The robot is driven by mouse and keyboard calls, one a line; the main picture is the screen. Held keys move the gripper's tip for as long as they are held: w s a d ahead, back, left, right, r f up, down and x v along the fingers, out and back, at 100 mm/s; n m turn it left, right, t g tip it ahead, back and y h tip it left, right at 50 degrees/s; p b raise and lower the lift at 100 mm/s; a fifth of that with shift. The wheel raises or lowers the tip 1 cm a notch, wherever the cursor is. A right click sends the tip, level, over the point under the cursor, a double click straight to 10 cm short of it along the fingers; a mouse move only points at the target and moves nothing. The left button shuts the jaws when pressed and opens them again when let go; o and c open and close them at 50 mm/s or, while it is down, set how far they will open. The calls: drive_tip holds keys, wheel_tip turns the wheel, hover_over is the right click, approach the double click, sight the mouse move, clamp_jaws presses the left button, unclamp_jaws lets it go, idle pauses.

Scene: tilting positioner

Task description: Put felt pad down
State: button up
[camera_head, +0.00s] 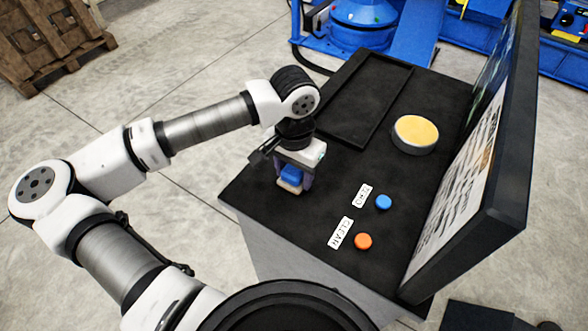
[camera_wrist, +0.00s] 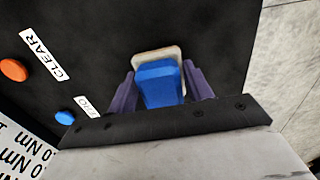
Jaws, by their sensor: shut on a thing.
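The felt pad (camera_head: 291,174) has a blue grip block on a pale, flat base. My gripper (camera_head: 294,178) is shut on it near the left edge of the black tabletop. In the wrist view my gripper (camera_wrist: 160,90) has its two purple fingers on either side of the blue block of the felt pad (camera_wrist: 159,75), with the pale base showing beyond it. The base is close to the black top; I cannot tell whether it touches.
On the black tabletop (camera_head: 325,205) are an empty shallow rimmed tray (camera_head: 338,132) at the back, a round tin with a yellow top (camera_head: 415,132), and blue (camera_head: 383,202) and orange (camera_head: 363,241) buttons with labels. A tall panel (camera_head: 480,170) stands along the right.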

sight(295, 169)
drive_tip(key=shift+f+b, duration=0.25)
drive_tip(key=shift+b, duration=0.15)
drive_tip(key=o, duration=0.9)
drive_tip(key=shift+r, duration=0.1)
drive_tip(key=shift+o, duration=0.2)
drive_tip(key=shift+r, duration=0.1)
drive_tip(key=shift+r+p, duration=0.2)
drive_tip(key=shift+p, duration=0.3)
wheel_tip(295, 169, up, 12)
drive_tip(key=b, duration=0.2)
drive_tip(key=shift+d, duration=0.1)
